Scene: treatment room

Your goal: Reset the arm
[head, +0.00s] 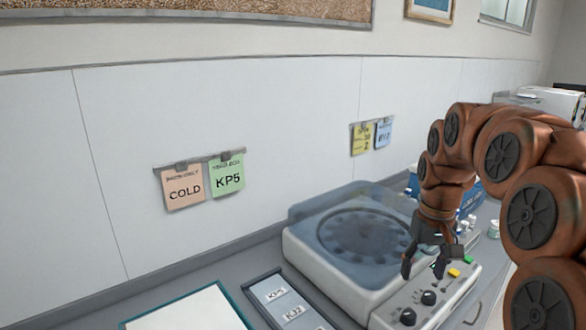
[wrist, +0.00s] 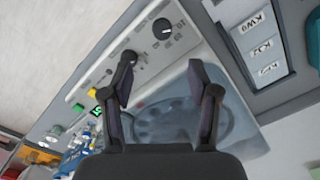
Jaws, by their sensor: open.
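My brown arm comes in from the right in the head view. My gripper (head: 424,270) hangs pointing down over the front right of a white centrifuge-like machine (head: 325,275), close to its control panel. In the wrist view my gripper (wrist: 168,88) has its two dark fingers spread apart, with nothing between them. The machine's clear lid (head: 362,232) is down over a round rotor. It shows behind the fingers in the wrist view.
A tray of labelled cards (head: 285,305) lies left of the machine, beside a white teal-edged board (head: 190,312). A blue box (head: 468,195) and small jars (head: 494,229) stand behind my arm. Note cards (head: 183,187) hang on the wall.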

